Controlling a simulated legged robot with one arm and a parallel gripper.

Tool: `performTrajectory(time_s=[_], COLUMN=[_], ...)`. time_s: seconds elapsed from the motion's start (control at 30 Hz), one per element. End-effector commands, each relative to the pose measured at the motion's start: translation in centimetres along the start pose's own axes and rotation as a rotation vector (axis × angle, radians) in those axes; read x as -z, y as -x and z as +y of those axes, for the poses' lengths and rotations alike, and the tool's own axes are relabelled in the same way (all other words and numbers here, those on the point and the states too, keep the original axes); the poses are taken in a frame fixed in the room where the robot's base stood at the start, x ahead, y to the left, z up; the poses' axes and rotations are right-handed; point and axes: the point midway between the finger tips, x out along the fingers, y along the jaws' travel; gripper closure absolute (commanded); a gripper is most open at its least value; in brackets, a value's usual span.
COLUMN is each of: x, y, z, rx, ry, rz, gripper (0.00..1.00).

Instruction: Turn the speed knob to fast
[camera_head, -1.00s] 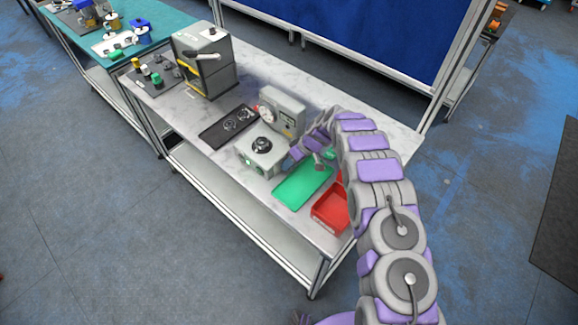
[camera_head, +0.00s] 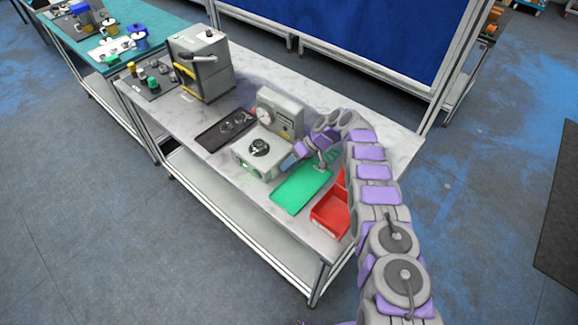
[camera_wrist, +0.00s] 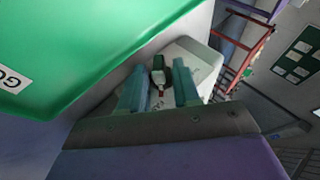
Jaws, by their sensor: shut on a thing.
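In the wrist view, a small dark knob (camera_wrist: 158,76) with a pale and red pointer sits on a light grey housing (camera_wrist: 203,62). The two teal fingers of my gripper (camera_wrist: 160,88) stand on either side of it, shut on the knob. Markings by the knob are too small to read. In the head view, my gripper (camera_head: 312,150) is beside the right side of the grey machine with a round dial (camera_head: 260,148) and an upright gauge box (camera_head: 279,112). The knob itself is hidden there by my arm.
A green mat (camera_head: 300,188) lies in front of my gripper, with a red bin (camera_head: 330,213) at its right. A dark tray (camera_head: 214,137) is left of the machine. A larger grey machine (camera_head: 201,65) stands at the back left. The marble tabletop (camera_head: 180,112) has bare areas.

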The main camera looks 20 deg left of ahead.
Motion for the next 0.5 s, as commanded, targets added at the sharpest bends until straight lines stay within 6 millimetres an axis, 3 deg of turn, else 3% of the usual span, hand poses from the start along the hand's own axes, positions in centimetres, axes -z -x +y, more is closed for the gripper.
performTrajectory(time_s=[0.47, 0.5], x=[-0.01, -0.03], y=[0.46, 0.46], z=[0.30, 0.31], rx=[-0.002, -0.002], ry=[-0.004, -0.004], rz=[0.008, 0.008], gripper=[0.99, 0.66])
